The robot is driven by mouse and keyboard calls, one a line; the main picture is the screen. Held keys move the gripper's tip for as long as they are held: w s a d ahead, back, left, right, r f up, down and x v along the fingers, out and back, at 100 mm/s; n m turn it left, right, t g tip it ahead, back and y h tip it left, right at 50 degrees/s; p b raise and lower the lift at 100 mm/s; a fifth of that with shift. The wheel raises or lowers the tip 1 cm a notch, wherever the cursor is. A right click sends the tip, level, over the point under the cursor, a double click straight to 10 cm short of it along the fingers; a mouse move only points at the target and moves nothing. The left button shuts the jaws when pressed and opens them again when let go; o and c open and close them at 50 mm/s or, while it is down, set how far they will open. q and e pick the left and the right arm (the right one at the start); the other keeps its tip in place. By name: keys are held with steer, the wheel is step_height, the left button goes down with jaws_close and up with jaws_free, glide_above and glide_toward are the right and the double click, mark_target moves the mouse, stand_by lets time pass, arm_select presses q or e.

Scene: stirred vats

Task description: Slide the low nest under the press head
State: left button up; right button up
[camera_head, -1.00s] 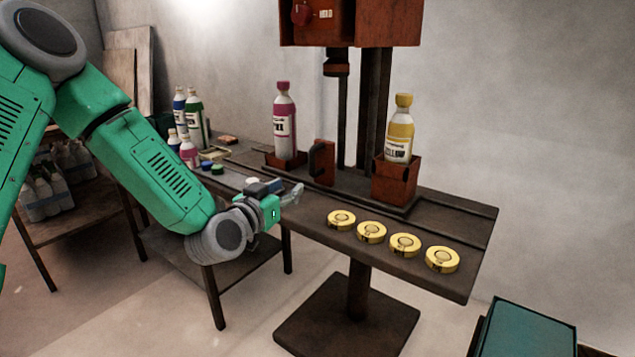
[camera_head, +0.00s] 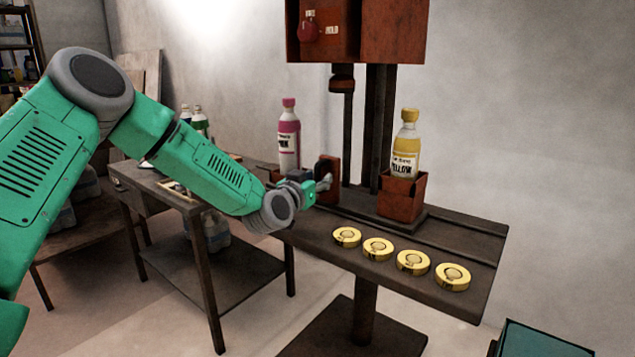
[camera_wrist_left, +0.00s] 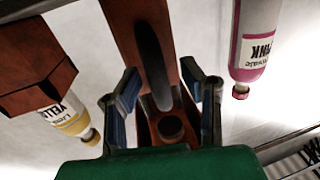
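The low nest (camera_head: 274,176) is a shallow rust-red holder under the pink bottle (camera_head: 288,140), left of the press head (camera_head: 342,82); my left gripper partly hides it. A rust-red upright plate with a dark handle (camera_head: 322,172) stands just right of it. My left gripper (camera_head: 326,183) is at this handle. In the left wrist view the gripper (camera_wrist_left: 163,105) is open, with blue-padded fingers on either side of the dark handle (camera_wrist_left: 152,60) and gaps visible. The tall nest (camera_head: 402,196) holds the yellow bottle (camera_head: 405,145) at the right. My right gripper is not in view.
Several yellow round lids (camera_head: 377,249) lie in a row along the press table's front (camera_head: 440,290). The press columns (camera_head: 378,130) rise behind the nests. A side table (camera_head: 200,205) stands at the left, and a teal box (camera_head: 540,340) at lower right.

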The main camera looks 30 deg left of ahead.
arm_select(q)
jaws_close()
steer(key=d+p, duration=0.1)
steer(key=d, duration=0.5)
steer(key=s+d+p, duration=0.1)
steer(key=d, duration=0.5)
steer(key=d+p, duration=0.1)
steer(key=d, duration=0.5)
steer(key=shift+s+d, duration=0.2)
steer(key=shift+f, duration=0.1)
